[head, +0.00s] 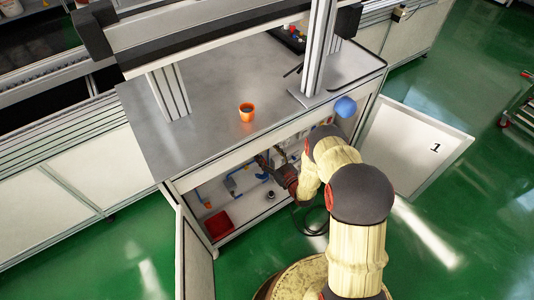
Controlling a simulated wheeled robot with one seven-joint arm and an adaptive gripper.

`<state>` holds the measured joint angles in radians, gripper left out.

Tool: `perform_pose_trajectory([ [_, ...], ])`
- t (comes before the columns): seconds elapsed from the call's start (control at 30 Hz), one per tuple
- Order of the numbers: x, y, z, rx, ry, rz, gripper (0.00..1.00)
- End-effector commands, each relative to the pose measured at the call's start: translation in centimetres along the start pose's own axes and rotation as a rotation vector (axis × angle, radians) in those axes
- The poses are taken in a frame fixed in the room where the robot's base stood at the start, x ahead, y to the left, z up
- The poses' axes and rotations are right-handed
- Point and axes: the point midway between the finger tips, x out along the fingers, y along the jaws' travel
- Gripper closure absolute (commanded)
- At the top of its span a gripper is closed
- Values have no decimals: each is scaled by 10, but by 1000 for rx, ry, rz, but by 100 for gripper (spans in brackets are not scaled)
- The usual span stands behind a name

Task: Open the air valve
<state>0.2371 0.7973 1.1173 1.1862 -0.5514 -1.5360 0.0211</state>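The air valve cannot be picked out for sure. Inside the open cabinet under the worktop there are blue pipe-like fittings (232,184), small and partly hidden. My gripper (265,161) reaches into the cabinet opening from the right, just below the worktop's front edge. Its dark fingers are near the fittings. At this size I cannot tell whether they are open or shut, or whether they touch anything. My arm hides the right part of the cabinet's inside.
The cabinet doors stand open, one at the left (194,257) and one marked 1 at the right (413,146). A red bin (218,225) sits on the cabinet floor. An orange pot (246,113) stands on the worktop (205,142). A blue ball-shaped object (345,107) is near its right edge.

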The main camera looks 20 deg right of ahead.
Motion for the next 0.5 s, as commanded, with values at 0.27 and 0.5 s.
perform_pose_trajectory([
  [0.27, 0, 0, 0, 0, 0, 0, 45],
  [0.5, 0, 0, 0, 0, 0, 0, 59],
])
